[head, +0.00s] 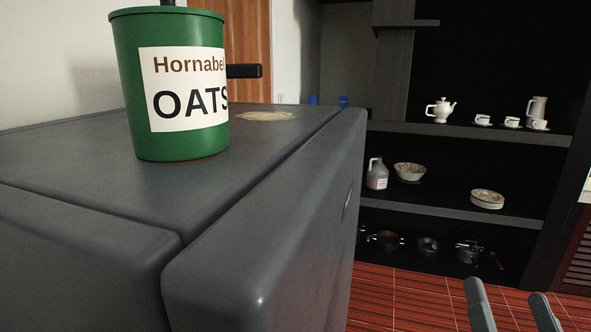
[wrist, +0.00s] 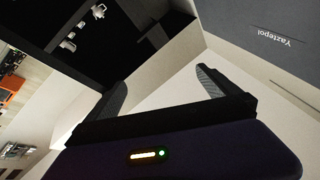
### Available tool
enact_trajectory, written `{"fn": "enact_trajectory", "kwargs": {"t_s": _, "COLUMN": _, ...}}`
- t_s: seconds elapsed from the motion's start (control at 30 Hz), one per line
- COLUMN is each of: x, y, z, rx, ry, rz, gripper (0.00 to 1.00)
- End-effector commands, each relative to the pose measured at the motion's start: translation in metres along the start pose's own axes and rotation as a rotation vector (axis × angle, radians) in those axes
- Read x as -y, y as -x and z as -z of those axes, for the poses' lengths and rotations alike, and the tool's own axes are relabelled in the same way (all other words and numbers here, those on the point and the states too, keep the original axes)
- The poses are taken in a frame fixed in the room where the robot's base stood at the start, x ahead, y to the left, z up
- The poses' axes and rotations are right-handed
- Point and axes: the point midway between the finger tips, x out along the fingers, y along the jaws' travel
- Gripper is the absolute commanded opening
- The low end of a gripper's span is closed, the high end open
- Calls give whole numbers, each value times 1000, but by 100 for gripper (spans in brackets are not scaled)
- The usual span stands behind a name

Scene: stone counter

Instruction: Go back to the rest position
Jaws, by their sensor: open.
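My gripper (head: 512,305) shows at the bottom right of the head view, with its two fingers apart and nothing between them. It also shows in the wrist view (wrist: 163,88), open and empty. It is to the right of the dark grey appliance (head: 80,150) and apart from it, in front of the shelves and floor. Part of a grey surface marked "Yaztepol" (wrist: 270,30) fills the upper right of the wrist view. My arm's rest position is not marked by anything in view.
A green oats canister (head: 180,85) stands upright on the appliance top. Behind are dark shelves (head: 460,133) with a white teapot (head: 440,110), cups, a jug (head: 377,174), bowls and pots. Red-striped floor (head: 400,300) lies clear between the appliance and shelves.

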Motion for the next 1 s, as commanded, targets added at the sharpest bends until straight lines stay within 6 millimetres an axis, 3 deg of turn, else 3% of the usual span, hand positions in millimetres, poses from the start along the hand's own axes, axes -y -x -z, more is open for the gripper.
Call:
{"fn": "enact_trajectory", "kwargs": {"t_s": 0.1, "x": -1, "y": 47, "z": -26, "rx": 60, "ry": 68, "rz": -24, "gripper": 100}}
{"fn": "enact_trajectory", "kwargs": {"t_s": 0.3, "x": 4, "y": 122, "z": -54, "rx": 168, "ry": 184, "rz": -26, "gripper": 100}}
{"fn": "enact_trajectory", "kwargs": {"t_s": 0.7, "x": 17, "y": 276, "z": -88, "rx": 500, "ry": 338, "rz": 50, "gripper": 100}}
{"fn": "enact_trajectory", "kwargs": {"t_s": 0.9, "x": 16, "y": 336, "z": -95, "rx": 665, "ry": 343, "rz": 70, "gripper": 100}}
{"fn": "enact_trajectory", "kwargs": {"t_s": 1.0, "x": 16, "y": 351, "z": -96, "rx": 707, "ry": 342, "rz": 76, "gripper": 100}}
